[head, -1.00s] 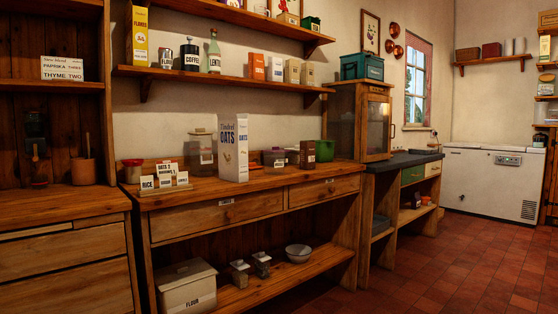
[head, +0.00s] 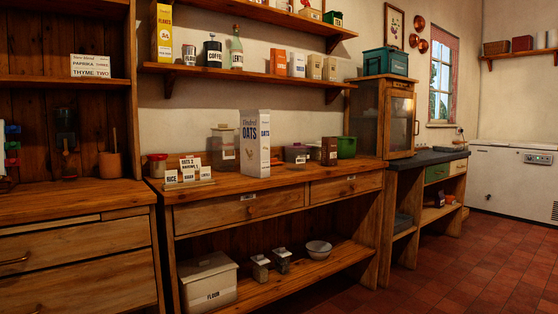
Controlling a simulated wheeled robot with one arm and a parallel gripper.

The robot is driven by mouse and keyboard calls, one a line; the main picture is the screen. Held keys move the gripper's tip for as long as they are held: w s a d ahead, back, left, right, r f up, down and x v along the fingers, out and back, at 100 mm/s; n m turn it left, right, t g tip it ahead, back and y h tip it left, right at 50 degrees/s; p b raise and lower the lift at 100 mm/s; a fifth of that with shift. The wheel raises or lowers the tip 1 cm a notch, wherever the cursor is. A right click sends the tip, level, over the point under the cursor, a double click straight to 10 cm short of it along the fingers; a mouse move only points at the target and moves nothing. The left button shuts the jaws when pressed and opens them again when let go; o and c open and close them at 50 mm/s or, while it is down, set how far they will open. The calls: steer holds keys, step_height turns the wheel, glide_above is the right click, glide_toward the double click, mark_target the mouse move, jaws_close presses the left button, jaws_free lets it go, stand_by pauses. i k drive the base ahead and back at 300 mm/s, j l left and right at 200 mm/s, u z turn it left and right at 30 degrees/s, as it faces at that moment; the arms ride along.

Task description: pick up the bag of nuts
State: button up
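I cannot make out which item is the bag of nuts. Several small packets stand on the upper wall shelf: an orange and white one (head: 278,62), a white one (head: 297,65) and two tan ones, one of them at the right (head: 330,69). Their labels are too small to read. A dark brown packet (head: 329,151) stands on the wooden counter (head: 230,187), right of a tall white oats box (head: 255,143). My gripper is not in view.
Coffee tin (head: 213,53) and green bottle (head: 236,52) share the shelf. The counter also holds small label cards (head: 188,174), a lidded jar (head: 223,148) and a green tub (head: 346,147). A flour bin (head: 208,284) sits below. Red tiled floor (head: 430,268) is clear at the right.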

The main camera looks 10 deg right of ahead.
mark_target(329, 145)
steer(key=i+l, duration=0.15)
steer(key=i, duration=0.25)
steer(key=i+l+u, duration=0.1)
steer(key=i, duration=0.3)
steer(key=i+l, duration=0.25)
steer(key=i+u, duration=0.05)
steer(key=i, duration=0.05)
